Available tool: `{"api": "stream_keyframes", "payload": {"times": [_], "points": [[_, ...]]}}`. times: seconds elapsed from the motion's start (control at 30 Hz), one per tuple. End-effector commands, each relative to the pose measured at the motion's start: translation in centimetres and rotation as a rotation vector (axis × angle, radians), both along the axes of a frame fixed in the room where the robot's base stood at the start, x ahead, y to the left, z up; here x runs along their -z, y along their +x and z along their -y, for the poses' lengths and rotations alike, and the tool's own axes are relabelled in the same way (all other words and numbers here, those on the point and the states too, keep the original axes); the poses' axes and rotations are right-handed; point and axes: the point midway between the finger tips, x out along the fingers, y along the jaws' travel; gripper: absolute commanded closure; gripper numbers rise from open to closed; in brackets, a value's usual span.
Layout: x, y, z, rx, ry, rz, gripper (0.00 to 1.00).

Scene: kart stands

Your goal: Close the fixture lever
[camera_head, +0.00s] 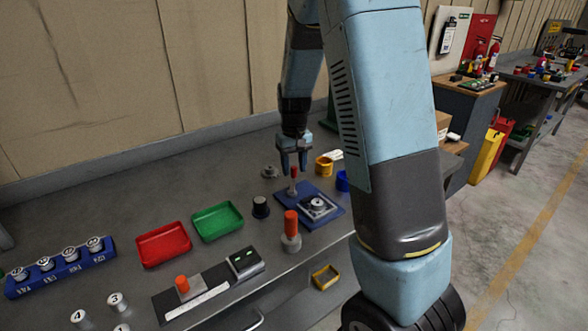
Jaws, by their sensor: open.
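The fixture has a blue base plate (333,220) with a silver part (317,203) on it, right of the picture's middle on the workbench. Its lever stands near the plate's left corner, upright or nearly so, with a red grip (295,173) on top. My gripper (293,170) points down over the lever. Its fingers are open and sit beside or around the red grip. I cannot tell whether they touch it.
An orange-topped post (291,225) and a black knob (261,207) stand close by. A red tray (164,244), green tray (217,222) and yellow cup (324,166) are on the bench. My arm covers the bench's right part. The bench's front edge is near.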

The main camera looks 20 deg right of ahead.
Motion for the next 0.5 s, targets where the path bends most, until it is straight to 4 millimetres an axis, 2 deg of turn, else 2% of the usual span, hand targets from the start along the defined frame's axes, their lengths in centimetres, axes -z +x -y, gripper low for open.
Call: {"api": "stream_keyframes", "payload": {"times": [0.2, 0.47, 0.5], "points": [[1.19, -0.02, 0.02, 0.002, 0.000, 0.000, 0.53], [1.25, -0.01, 0.01, 0.001, 0.000, 0.001, 0.53], [1.25, -0.01, 0.01, 0.001, 0.000, 0.001, 0.56]]}}
